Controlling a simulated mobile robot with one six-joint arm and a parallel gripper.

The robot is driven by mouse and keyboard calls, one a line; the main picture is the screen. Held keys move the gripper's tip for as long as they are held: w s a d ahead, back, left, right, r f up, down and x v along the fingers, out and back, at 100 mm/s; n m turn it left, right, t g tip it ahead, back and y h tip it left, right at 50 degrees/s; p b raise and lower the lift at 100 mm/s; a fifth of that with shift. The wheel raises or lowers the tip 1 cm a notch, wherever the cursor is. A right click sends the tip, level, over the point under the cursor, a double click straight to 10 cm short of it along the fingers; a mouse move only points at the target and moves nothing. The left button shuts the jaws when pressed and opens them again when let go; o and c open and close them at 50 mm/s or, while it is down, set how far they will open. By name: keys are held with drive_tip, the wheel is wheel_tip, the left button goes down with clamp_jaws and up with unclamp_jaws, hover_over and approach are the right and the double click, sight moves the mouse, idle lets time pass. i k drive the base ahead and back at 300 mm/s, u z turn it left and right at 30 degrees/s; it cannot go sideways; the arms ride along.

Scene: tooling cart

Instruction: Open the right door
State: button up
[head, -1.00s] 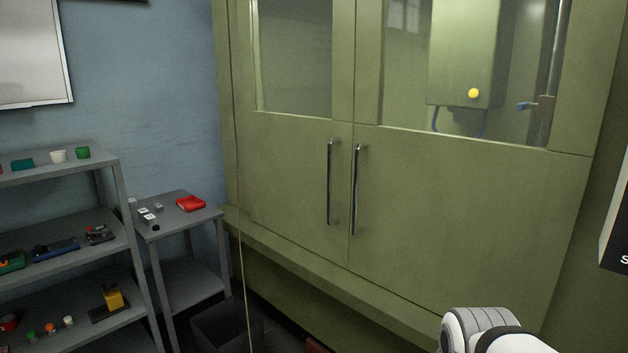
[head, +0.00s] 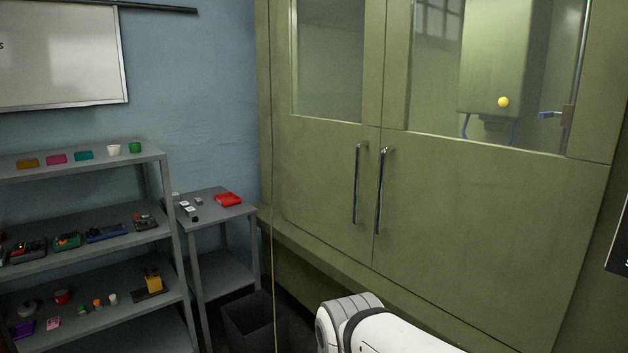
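The right door (head: 490,215) is a green cabinet door with a glass upper pane, and it is closed. Its vertical metal handle (head: 380,190) sits near its left edge. The left door (head: 315,180) is also closed, with a matching handle (head: 357,185) close beside the first. Part of my white and grey arm shows at the bottom, below and in front of the doors. My gripper is out of view.
A grey shelf (head: 158,155) with several small items stands at the left. A small grey table (head: 237,212) with a red tray (head: 228,199) stands between it and the cabinet. A dark bin (head: 250,318) is on the floor. A whiteboard (head: 60,60) hangs on the blue wall.

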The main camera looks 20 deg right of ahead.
sight(497, 237)
drive_tip(key=z, duration=0.1)
drive_tip(key=i, duration=0.95)
drive_tip(key=z, duration=1.5)
